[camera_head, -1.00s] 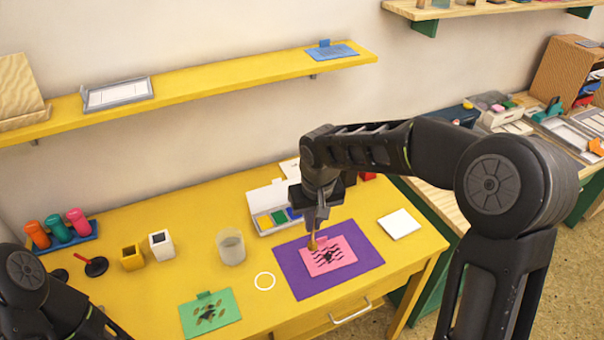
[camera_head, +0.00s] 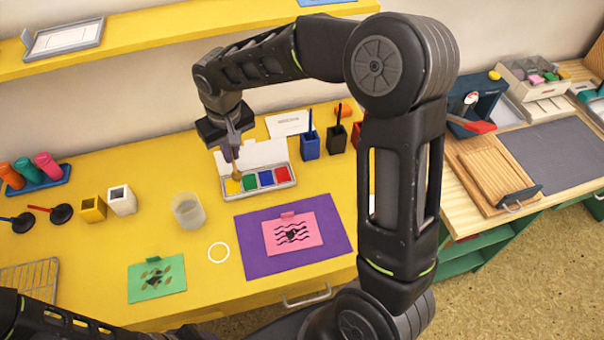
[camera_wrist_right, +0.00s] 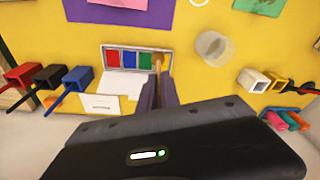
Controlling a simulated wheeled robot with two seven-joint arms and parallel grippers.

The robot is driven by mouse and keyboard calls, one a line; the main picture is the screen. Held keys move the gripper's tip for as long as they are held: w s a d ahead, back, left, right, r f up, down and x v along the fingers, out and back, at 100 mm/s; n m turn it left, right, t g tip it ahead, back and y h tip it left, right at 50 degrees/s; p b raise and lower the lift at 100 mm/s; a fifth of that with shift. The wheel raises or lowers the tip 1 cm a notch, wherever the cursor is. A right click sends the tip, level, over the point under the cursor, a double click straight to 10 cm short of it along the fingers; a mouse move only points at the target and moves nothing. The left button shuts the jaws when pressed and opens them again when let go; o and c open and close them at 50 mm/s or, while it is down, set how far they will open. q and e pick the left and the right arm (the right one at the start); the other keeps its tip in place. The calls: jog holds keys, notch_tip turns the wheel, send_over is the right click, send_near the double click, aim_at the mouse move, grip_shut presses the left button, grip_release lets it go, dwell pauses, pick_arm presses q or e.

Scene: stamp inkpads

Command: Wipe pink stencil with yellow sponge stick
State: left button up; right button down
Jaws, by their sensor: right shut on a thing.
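The pink stencil (camera_head: 312,228), with dark wavy cutouts, lies flat on a purple mat (camera_head: 258,263). My right gripper (camera_head: 232,148) is shut on a sponge stick (camera_head: 236,172) and points down at the ink tray (camera_head: 289,188). The stick's tip is at the yellow pad (camera_head: 232,187), at the left end of the tray; contact is unclear. In the right wrist view the stick (camera_wrist_right: 159,64) covers most of that end pad, beside green, blue and red pads. The pink stencil edge (camera_wrist_right: 120,3) shows at the top there. My left gripper is outside the frames.
A clear cup (camera_head: 188,211) stands left of the mat. A green stencil (camera_head: 157,279) and a white ring (camera_head: 218,252) lie in front. Blue (camera_head: 310,143) and black (camera_head: 337,138) stick holders stand behind the mat. White (camera_head: 122,200) and yellow (camera_head: 93,209) holders stand at left.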

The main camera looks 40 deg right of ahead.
jog(key=s+d+f+m+g+b, duration=0.1)
jog(key=s+d+f+m, duration=0.1)
jog(key=s+d+m, duration=0.3)
jog(key=s+d+f+m+g+y+b, duration=0.1)
jog(key=s+d+f+m+g, duration=0.1)
jog(key=s+d+m, duration=0.2)
jog(key=s+d, duration=0.2)
jog(key=s, duration=0.2)
jog(key=shift+d+f+m+y, duration=0.15)
jog(key=shift+f+m+y, duration=0.15)
jog(key=shift+f+m, duration=0.1)
jog(key=shift+b, duration=0.35)
jog(key=shift+f+b, duration=2.1)
jog(key=shift+f, duration=0.8)
jog(key=shift+s+d+f, duration=0.25)
jog(key=shift+s+d, duration=0.05)
jog(key=shift+d, duration=0.2)
jog(key=shift+f+b, duration=0.4)
jog(key=shift+b, duration=0.05)
